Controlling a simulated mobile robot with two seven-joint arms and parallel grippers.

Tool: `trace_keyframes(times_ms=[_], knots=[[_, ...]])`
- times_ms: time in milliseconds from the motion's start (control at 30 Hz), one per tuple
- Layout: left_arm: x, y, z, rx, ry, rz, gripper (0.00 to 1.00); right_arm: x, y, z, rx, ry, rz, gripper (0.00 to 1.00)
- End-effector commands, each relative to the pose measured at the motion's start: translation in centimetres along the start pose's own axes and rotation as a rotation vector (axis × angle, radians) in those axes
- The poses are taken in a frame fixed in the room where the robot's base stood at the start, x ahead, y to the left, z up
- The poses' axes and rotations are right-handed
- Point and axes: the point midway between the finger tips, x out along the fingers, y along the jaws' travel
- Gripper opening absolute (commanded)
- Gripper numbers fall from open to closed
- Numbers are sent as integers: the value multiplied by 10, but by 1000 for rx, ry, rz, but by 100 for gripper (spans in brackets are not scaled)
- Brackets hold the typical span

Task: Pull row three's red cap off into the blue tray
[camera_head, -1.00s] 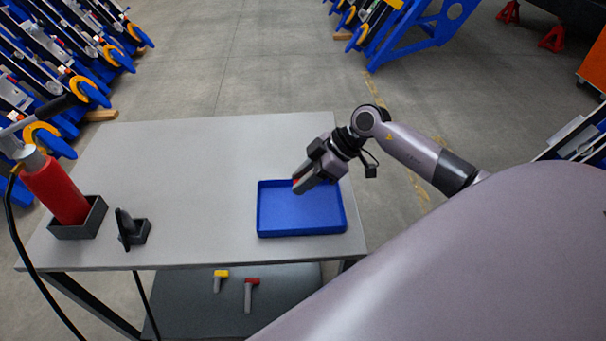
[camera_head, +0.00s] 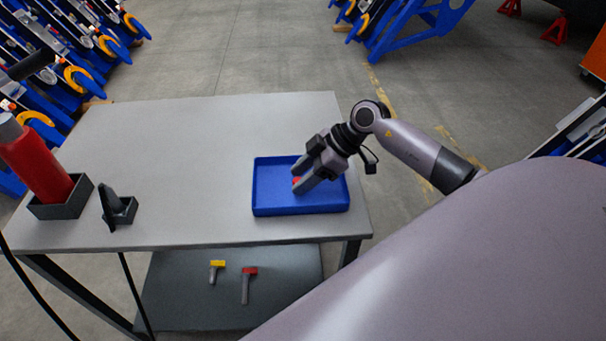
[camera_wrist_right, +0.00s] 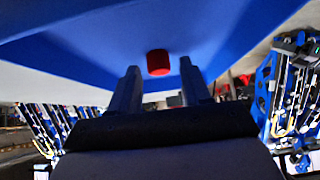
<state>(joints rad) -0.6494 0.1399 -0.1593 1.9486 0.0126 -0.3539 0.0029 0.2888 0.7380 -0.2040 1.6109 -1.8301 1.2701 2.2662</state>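The red cap (camera_head: 297,181) shows at the fingertips of my right gripper (camera_head: 300,175), over the blue tray (camera_head: 300,211) on the grey table. In the right wrist view, the two fingers (camera_wrist_right: 158,78) stand apart. The red cap (camera_wrist_right: 159,62) lies just beyond and between their tips, with gaps on both sides, against the blue tray (camera_wrist_right: 225,35). I cannot tell whether the cap rests on the tray floor. My left gripper is not in view. Row three is not identifiable here.
A red bottle (camera_head: 38,163) stands in a dark holder at the table's left, beside a small dark holder (camera_head: 120,207). A yellow-headed tool (camera_head: 217,268) and a red-headed tool (camera_head: 248,280) lie on the lower shelf. The table's middle is clear.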

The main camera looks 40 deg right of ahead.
Motion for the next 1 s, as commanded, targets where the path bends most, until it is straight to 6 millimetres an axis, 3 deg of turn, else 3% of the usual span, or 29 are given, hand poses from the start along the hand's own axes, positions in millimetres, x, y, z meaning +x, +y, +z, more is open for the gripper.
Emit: trace_keyframes(times_ms=[367, 733, 1000], knots=[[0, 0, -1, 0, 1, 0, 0, -4, 0, 0, -1, -1, 2, 56], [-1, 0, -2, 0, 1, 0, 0, -58, 0, 1, 0, -3, 2, 56], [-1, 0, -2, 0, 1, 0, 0, -72, 0, 0, 0, 0, 0, 56]])
